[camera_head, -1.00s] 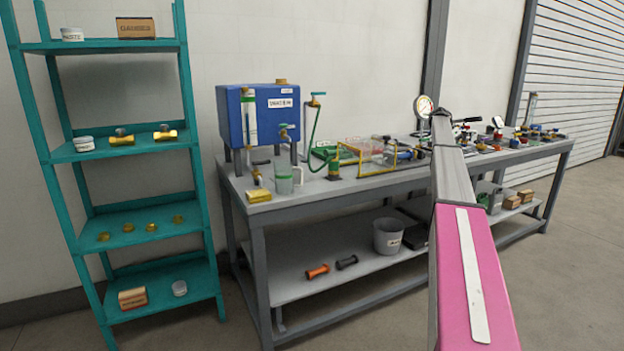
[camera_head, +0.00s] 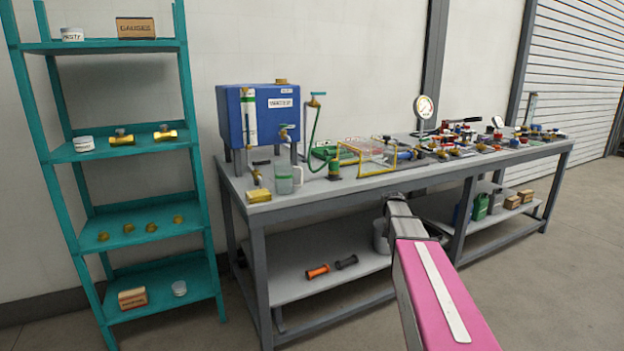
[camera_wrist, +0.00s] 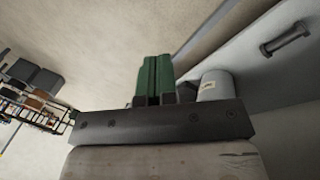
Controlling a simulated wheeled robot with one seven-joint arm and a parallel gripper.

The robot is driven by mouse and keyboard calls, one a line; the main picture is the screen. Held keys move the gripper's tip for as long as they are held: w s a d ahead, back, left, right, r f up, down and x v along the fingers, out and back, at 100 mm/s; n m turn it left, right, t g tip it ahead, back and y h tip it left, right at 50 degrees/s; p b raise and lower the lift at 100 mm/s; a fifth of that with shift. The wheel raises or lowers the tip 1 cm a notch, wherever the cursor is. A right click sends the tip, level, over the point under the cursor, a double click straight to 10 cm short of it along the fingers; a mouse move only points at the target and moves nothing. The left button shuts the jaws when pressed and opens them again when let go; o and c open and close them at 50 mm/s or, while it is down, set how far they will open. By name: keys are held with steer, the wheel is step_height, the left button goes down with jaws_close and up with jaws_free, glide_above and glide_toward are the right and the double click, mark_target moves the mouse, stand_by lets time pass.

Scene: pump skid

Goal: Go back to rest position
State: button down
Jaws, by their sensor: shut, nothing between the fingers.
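My gripper (camera_wrist: 154,65) shows in the wrist view with its two green fingers side by side, shut and with nothing between them. In the head view my arm reaches in from the lower right, its far end in front of the workbench (camera_head: 330,190) edge. The gripper itself is hidden there behind the arm. In the wrist view a light bucket (camera_wrist: 215,84) shows beyond the fingers, to their right, and a dark handle-like piece (camera_wrist: 287,38) lies at the upper right.
A teal shelf rack (camera_head: 205,200) stands at the left. The bench carries a blue water tank (camera_head: 262,118), a clear mug (camera_head: 284,178), a gauge (camera_head: 424,107) and several fittings. Orange (camera_head: 318,271) and black (camera_head: 346,262) pieces lie on its lower shelf. Floor at the right is clear.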

steer(key=s+a+f+n+y, duration=0.1)
steer(key=s+a+f, duration=0.2)
steer(key=s+a, duration=0.2)
steer(key=s+a+f+n+y, duration=0.1)
steer(key=s+a, duration=0.4)
steer(key=s, duration=0.7)
steer(key=s+a+f+n+y, duration=0.1)
steer(key=s+a+f+n, duration=0.2)
steer(key=s, duration=0.6)
steer(key=a+f, duration=0.2)
steer(key=a, duration=0.1)
steer(key=shift+s+t, duration=0.15)
steer(key=shift+t, duration=0.15)
